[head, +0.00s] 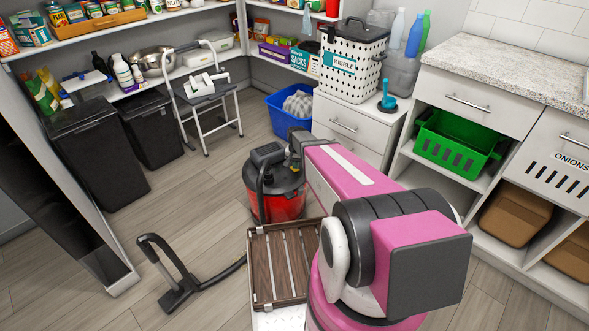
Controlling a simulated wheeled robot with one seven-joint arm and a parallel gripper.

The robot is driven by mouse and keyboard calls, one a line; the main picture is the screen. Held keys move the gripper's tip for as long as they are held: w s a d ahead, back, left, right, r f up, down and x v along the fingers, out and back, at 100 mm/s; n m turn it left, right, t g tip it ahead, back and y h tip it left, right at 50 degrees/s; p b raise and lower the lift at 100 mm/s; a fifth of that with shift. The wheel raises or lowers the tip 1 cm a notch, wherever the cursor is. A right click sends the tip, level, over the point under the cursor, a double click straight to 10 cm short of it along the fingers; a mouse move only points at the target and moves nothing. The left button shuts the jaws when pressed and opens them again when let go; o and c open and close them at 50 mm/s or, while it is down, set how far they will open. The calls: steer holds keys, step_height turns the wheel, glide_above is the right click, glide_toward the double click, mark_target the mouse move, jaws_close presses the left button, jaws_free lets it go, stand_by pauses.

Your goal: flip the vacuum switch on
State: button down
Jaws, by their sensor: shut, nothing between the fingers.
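The vacuum (275,195) is a red canister with a black top and hose. It stands on the wood floor in the middle of the head view. Its floor nozzle (178,296) lies on the floor at lower left, with the hose running back toward the canister. My pink arm reaches away from me to the canister's right rear side. My gripper (297,150) is a small dark shape at the arm's far end, close beside the vacuum's top. It is shut and empty. Whether it touches the vacuum I cannot tell. The switch cannot be made out.
A slatted wooden tray (256,270) lies in front of the vacuum, beside my arm. A blue bin (287,122) and white drawers (345,128) stand behind. A step stool (208,110) and black bins (98,155) line the back left. Floor left of the vacuum is clear.

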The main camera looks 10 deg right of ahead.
steer(key=shift+f, duration=0.9)
stand_by(0.5)
steer(key=shift+r, duration=3.55)
steer(key=s+r+n, duration=0.2)
steer(key=s+r, duration=0.4)
steer(key=s, duration=0.4)
steer(key=s+r+n, duration=0.2)
steer(key=s+r, duration=0.5)
steer(key=s, duration=0.4)
steer(key=shift+s+n, duration=0.15)
steer(key=shift+n, duration=0.25)
